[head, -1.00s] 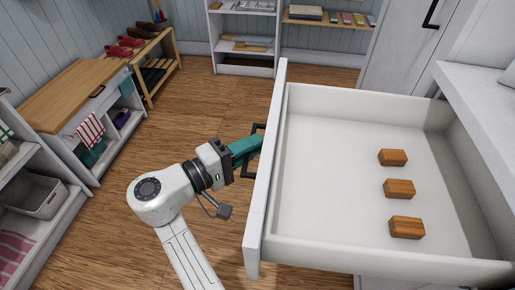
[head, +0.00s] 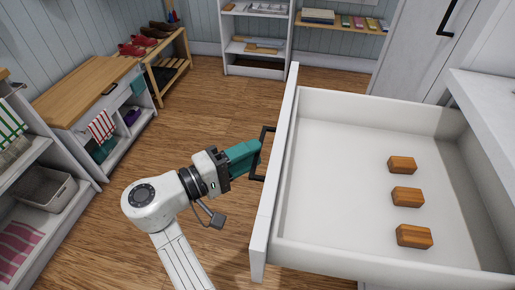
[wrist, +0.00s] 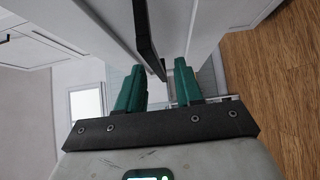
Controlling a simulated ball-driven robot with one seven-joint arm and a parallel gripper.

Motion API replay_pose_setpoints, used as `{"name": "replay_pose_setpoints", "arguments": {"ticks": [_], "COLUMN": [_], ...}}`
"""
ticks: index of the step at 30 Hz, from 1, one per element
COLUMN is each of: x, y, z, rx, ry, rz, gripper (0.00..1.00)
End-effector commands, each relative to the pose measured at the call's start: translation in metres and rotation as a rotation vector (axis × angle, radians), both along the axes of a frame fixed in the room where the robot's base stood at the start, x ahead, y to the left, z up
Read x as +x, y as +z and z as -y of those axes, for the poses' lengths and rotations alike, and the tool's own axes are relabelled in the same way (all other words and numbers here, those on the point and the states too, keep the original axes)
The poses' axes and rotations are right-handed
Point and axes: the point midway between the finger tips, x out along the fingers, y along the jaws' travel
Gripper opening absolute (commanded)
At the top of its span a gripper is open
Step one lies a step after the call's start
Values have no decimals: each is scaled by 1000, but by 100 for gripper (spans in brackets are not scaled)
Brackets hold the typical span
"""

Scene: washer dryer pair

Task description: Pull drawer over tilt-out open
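The white drawer (head: 365,140) is pulled far out, its inside open to view. Its dark bar handle (head: 258,170) is on the front panel (head: 277,180), facing left. My gripper (head: 258,150) is at the handle with its teal fingers pointing at the panel. In the wrist view, the two fingers of my gripper (wrist: 159,82) are spread apart. The handle (wrist: 147,38) runs down to between the fingertips, with gaps visible, so they are not closed on it. Whether a finger touches it I cannot tell. The tilt-out below is hidden.
Several small wooden blocks, such as this block (head: 407,196), lie in the drawer. A wood-topped bench (head: 88,92) and shelves (head: 45,190) stand at left. A shelf unit (head: 257,50) stands at the back. The wooden floor (head: 215,105) between is clear.

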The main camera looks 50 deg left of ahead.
Motion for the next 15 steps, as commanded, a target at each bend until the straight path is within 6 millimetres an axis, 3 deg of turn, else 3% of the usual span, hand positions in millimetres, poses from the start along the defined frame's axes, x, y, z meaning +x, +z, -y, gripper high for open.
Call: {"name": "replay_pose_setpoints", "arguments": {"ticks": [9,15], "x": [-59,-77], "y": [0,0], "z": [-12,-15], "rx": [0,0], "ry": [4,1], "rz": [-1,-1], "gripper": [36,36]}}
